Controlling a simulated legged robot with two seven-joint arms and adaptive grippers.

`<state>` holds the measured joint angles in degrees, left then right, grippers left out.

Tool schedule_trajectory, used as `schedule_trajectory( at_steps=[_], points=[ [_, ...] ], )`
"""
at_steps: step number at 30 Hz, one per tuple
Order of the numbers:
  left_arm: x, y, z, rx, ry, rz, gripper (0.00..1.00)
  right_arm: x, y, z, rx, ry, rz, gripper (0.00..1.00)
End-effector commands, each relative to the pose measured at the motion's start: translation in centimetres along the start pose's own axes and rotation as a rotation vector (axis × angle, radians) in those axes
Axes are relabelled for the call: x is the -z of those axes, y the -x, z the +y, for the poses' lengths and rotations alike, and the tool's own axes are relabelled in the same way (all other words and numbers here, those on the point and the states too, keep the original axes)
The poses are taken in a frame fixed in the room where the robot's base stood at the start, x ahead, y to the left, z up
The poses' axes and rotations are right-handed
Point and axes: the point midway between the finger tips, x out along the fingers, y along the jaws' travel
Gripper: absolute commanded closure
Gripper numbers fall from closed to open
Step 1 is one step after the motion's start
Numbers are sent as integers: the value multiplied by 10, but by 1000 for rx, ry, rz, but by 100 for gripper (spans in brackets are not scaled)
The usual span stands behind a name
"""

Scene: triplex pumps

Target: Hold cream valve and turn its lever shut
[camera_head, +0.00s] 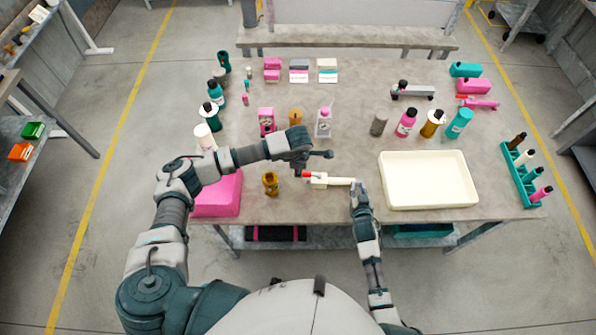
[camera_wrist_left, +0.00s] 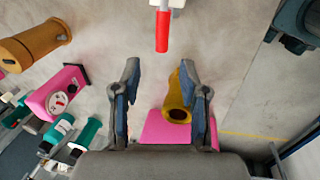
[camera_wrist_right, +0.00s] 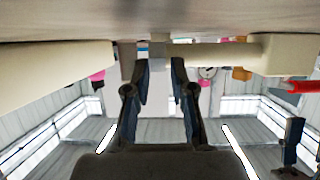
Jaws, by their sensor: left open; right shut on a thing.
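The cream valve (camera_head: 338,181) is a pale pipe with a blocky body and a red lever (camera_head: 307,175) at its left end. My right gripper (camera_head: 356,186) is shut on the pipe's right end. In the right wrist view the pipe (camera_wrist_right: 222,56) runs right from the fingers to the body, with the red lever (camera_wrist_right: 306,87) beyond. My left gripper (camera_head: 313,163) is open and empty just above and behind the lever. In the left wrist view the lever (camera_wrist_left: 162,32) lies ahead of the spread fingers, apart from them; the valve body is cut off at the top edge.
A cream tray (camera_head: 430,205) stands right of the valve. A brass-coloured part (camera_head: 270,183) and a pink block (camera_head: 218,197) are to the left. Several bottles and pink and orange parts stand behind. The table's front edge is close to my right gripper.

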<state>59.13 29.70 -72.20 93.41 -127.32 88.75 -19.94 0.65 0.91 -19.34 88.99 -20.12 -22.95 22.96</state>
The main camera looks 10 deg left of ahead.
Motion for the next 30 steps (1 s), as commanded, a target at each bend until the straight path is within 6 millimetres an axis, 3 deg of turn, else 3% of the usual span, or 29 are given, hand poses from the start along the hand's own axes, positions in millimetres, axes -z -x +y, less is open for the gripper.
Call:
schedule_trajectory(
  at_steps=[3,9,20,21,26,30],
  points=[
    [2,-26,0,3,2,0,57,-2,0,-1,-2,-1,-5,100],
    [3,-54,0,2,1,-2,57,-2,0,-2,-3,-1,-7,100],
    [3,-62,1,0,-1,-2,57,-2,0,-2,-2,1,-7,100],
    [3,-62,1,0,-1,-2,59,-2,0,-2,-1,1,-6,100],
    [3,-61,1,0,-1,-1,99,-2,0,-2,-2,1,-6,100],
    [3,-61,1,0,-1,-2,100,-2,0,-2,-2,1,-7,100]
  ],
)
